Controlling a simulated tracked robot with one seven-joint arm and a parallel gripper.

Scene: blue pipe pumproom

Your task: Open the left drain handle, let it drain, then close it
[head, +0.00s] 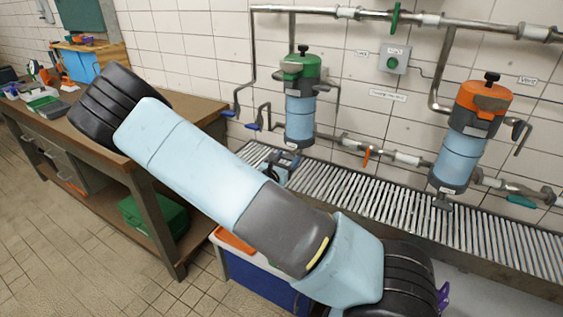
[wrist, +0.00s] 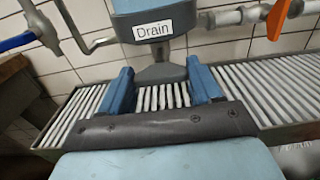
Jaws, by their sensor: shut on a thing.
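The left filter unit (head: 300,117) has a green head and a light blue bowl and hangs on the wall pipes. Its lower end, with a "Drain" label (wrist: 152,27), fills the top of the wrist view. Below the label is the grey drain handle (wrist: 160,73), flared toward me. My gripper (wrist: 163,78) has its two blue fingers on either side of this handle and is shut on it. In the head view my gripper (head: 281,167) is just below the left unit, and the handle is hidden there. No flowing liquid is visible.
A slatted metal grate (head: 340,187) runs below the units. An orange-topped unit (head: 463,135) hangs to the right. Blue-handled pipes (head: 252,127) are close left of the left unit. A workbench (head: 190,112) stands left, and a blue bin (head: 262,280) stands below my arm.

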